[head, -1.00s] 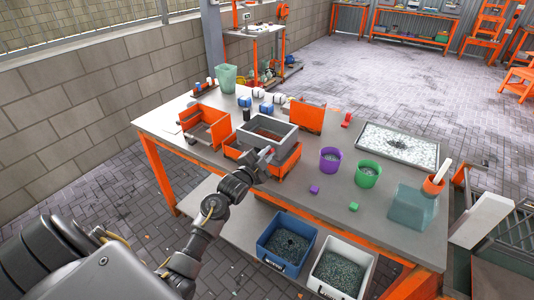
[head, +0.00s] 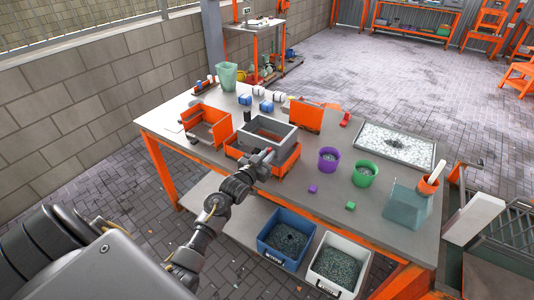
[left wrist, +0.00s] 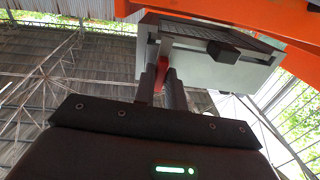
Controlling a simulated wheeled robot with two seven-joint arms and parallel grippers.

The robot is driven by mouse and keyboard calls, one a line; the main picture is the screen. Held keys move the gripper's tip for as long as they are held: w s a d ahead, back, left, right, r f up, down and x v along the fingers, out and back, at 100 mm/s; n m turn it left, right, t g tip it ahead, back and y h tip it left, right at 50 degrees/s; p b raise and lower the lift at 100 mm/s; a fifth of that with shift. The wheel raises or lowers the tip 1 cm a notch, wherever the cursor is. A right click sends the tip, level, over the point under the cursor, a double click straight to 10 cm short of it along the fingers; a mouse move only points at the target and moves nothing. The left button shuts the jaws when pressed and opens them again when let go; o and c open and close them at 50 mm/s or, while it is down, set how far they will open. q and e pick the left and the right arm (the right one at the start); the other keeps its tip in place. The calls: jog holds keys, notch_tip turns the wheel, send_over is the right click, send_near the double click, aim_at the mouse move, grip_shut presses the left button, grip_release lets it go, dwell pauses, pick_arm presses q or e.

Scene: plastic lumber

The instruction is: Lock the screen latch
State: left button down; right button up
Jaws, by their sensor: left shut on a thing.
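The grey screen box (head: 284,144) sits in an orange frame (head: 286,167) on the table's near side. My left gripper (head: 266,155) is at the near face of the box. In the left wrist view its two fingers (left wrist: 161,88) point up and are shut on a small red latch piece (left wrist: 162,73). A pale grey box wall (left wrist: 220,68) with a dark block on it is just beyond the fingers. The red latch is hidden behind the gripper in the head view. My right gripper is not in view.
Orange panels (head: 307,115) stand behind and left of the box. A purple bucket (head: 328,160), a green bucket (head: 364,175) and small cubes are to its right. A blue bin (head: 286,239) and a white bin (head: 337,264) sit below the table's front edge.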

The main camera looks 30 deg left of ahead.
pick_arm(q)
jog(key=shift+n, duration=0.5)
jog(key=c, duration=1.5)
grip_release()
jog(key=s+b, duration=0.2)
jog(key=s, duration=0.8)
jog(key=shift+s+d, duration=0.1)
jog(key=shift+s, duration=0.3)
